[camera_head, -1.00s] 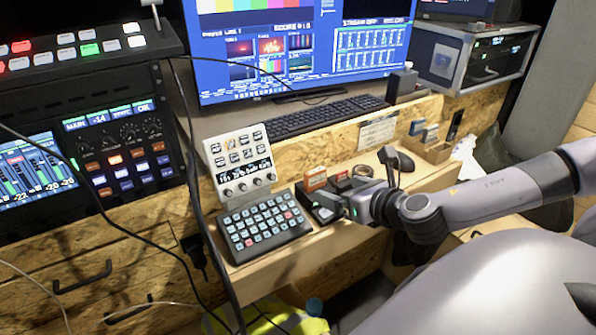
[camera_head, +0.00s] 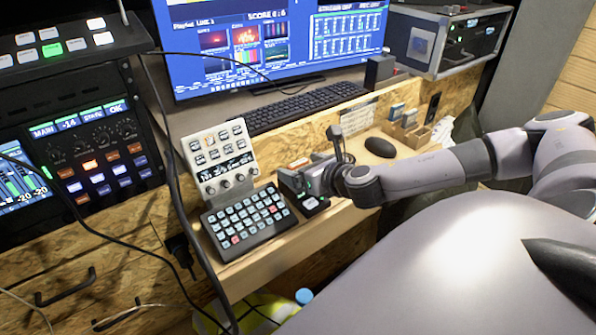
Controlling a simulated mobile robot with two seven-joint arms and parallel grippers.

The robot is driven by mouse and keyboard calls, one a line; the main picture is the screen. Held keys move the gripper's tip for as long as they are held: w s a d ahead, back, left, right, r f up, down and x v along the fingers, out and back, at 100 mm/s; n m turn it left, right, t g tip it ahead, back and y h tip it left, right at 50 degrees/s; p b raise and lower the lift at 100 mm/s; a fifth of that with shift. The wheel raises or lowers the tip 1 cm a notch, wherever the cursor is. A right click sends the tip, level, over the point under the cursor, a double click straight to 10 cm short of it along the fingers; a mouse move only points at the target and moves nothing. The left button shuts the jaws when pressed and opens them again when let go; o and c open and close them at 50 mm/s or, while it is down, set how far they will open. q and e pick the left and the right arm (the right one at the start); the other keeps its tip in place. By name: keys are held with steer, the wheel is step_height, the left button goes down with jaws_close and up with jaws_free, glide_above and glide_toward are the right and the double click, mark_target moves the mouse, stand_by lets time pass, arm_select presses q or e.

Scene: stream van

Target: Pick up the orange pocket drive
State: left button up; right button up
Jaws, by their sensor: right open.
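The orange pocket drive (camera_head: 298,163) is mostly hidden in the head view. Only a small orange strip of it shows on the wooden desk ledge, just behind my right gripper. My right gripper (camera_head: 306,182) is open and reaches in from the right. It is over the dark dock-like device and close in front of the drive. Its fingertips are small and partly hidden, so I cannot tell whether they touch the drive. My left gripper is not in view.
A button keypad (camera_head: 246,220) and a white control panel (camera_head: 220,160) stand left of the gripper. A keyboard (camera_head: 300,107) lies behind on the upper shelf. A black mouse (camera_head: 380,147) and a wooden card holder (camera_head: 408,135) are to the right. Dark cables hang at the left.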

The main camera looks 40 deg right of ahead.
steer(key=shift+w+f, duration=0.1)
steer(key=shift+w, duration=0.05)
steer(key=c, duration=1.2)
